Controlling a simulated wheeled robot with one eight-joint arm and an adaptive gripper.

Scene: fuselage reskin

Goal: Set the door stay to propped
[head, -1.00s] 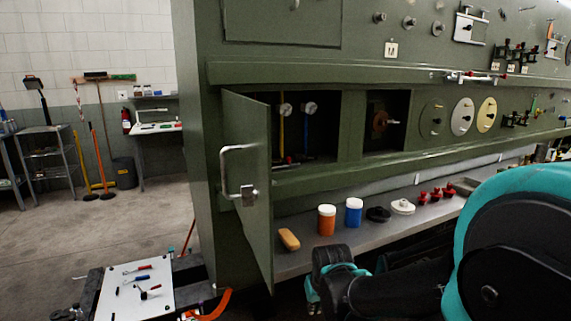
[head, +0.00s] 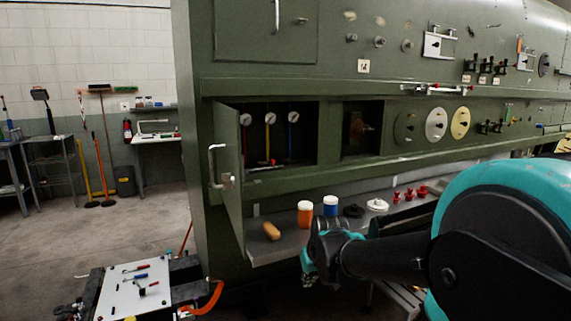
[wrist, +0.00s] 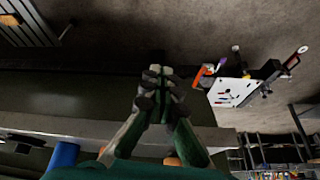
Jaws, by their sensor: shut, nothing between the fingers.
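The green hinged door (head: 229,185) with a silver handle (head: 217,165) stands open at the left of the gauge compartment (head: 283,135). A thin pale piece (head: 266,168) shows along the compartment's lower edge; I cannot tell whether it is the door stay. No stay can be clearly made out, and the door hides part of the compartment's left side. My gripper shows in the wrist view (wrist: 158,75), its fingers together and empty. In the head view my wrist is low, in front of the shelf, to the right of the door and apart from it.
A white tool board (head: 134,288) is at the lower left. Open floor lies left of the panel.

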